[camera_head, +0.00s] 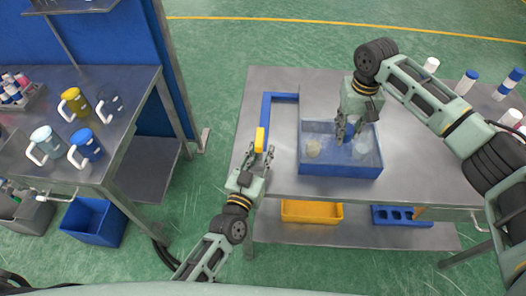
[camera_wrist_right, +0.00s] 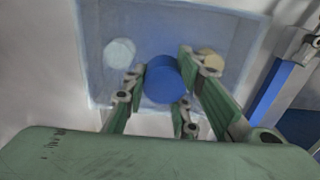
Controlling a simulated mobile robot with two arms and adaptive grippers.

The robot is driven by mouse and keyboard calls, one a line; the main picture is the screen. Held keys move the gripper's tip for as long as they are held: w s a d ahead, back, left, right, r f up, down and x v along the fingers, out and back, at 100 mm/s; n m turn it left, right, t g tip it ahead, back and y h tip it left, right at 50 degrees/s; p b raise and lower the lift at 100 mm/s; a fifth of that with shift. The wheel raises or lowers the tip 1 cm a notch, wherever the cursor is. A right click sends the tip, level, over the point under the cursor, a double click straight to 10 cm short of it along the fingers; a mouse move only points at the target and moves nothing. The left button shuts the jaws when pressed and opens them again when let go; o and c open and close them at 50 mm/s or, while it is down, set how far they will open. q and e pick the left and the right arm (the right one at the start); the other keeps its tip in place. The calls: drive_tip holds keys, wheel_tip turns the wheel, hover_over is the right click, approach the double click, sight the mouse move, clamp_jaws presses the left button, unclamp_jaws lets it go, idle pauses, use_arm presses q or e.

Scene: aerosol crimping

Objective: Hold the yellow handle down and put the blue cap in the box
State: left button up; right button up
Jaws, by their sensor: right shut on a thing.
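The yellow handle (camera_head: 260,140) sits at the end of a blue frame on the table. My left gripper (camera_head: 260,154) is at the handle's near end with its fingers apart; I cannot tell whether it touches or presses the handle. The blue cap (camera_wrist_right: 162,80) is between the fingers of my right gripper (camera_head: 348,136), which is shut on it. The right gripper points down over the blue box (camera_head: 340,184), whose rim also shows in the right wrist view (camera_wrist_right: 88,60). The cap is over the box interior; its height above the floor is unclear.
A pale round piece (camera_wrist_right: 120,52) and a beige one (camera_wrist_right: 211,60) lie in the box. White and blue bottles (camera_head: 467,82) stand at the table's right. Mugs (camera_head: 86,146) stand on the left bench. A yellow bin (camera_head: 311,212) is on the lower shelf.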

use_arm(q)
drive_tip(key=shift+s+a+f, duration=0.15)
drive_tip(key=shift+a+f, duration=0.25)
drive_tip(key=shift+f, duration=0.2)
drive_tip(key=shift+s, duration=0.15)
drive_tip(key=v, duration=1.1)
drive_tip(key=shift+d+r, duration=0.2)
drive_tip(key=shift+r, duration=0.25)
drive_tip(key=shift+s, duration=0.2)
